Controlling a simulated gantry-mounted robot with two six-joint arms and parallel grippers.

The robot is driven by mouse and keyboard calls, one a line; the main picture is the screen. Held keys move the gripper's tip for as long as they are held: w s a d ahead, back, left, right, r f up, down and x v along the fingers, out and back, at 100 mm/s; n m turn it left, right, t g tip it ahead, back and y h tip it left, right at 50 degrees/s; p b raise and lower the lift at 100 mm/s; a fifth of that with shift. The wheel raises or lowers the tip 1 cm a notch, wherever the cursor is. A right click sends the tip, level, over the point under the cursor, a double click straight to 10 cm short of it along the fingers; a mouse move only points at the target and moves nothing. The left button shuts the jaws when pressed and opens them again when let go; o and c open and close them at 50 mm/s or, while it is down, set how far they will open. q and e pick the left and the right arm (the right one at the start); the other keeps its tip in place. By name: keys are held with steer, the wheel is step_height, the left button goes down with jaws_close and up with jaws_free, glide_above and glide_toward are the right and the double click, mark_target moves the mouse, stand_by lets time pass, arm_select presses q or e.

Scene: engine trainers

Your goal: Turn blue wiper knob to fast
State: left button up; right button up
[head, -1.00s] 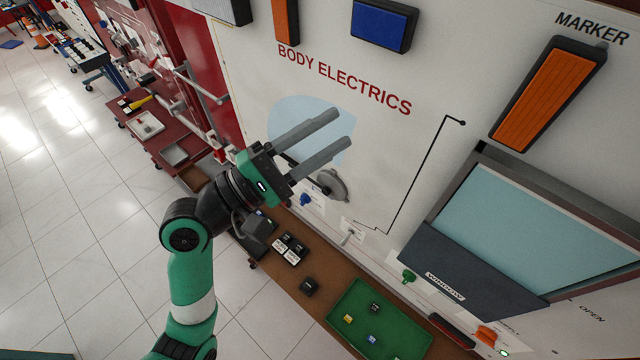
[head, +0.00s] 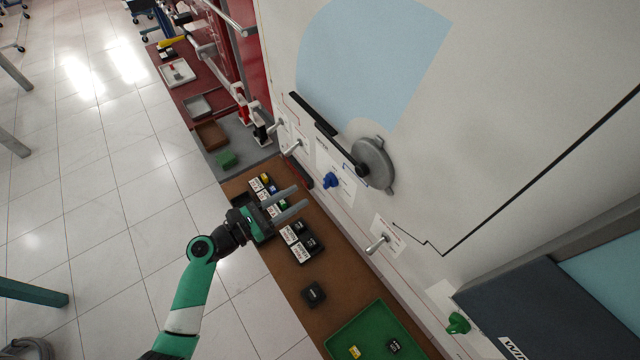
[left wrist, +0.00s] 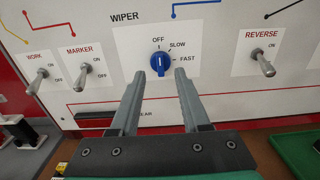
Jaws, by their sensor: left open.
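The blue wiper knob (head: 330,181) sits on the white panel below the wiper motor disc. In the left wrist view the knob (left wrist: 160,62) is on a white plate marked OFF, SLOW and FAST, and its pale mark points up toward OFF. My left gripper (head: 301,196) is open and empty, in front of the panel and apart from the knob. In the left wrist view its two fingers (left wrist: 157,85) stand either side of the knob's line, below and short of it. My right gripper is in neither view.
Toggle switches for work (left wrist: 38,80), marker (left wrist: 82,75) and reverse (left wrist: 262,62) flank the knob. Below the panel, a brown shelf holds several labelled black blocks (head: 303,241) and a green tray (head: 350,325). A green knob (head: 457,323) is farther right.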

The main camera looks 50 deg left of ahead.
mark_target(324, 180)
arm_select(q)
steer(key=w, duration=0.5)
steer(key=w+d+b, duration=0.1)
steer(key=w, duration=0.2)
steer(key=shift+w+d, duration=0.1)
steer(key=shift+w, duration=0.05)
jaws_close()
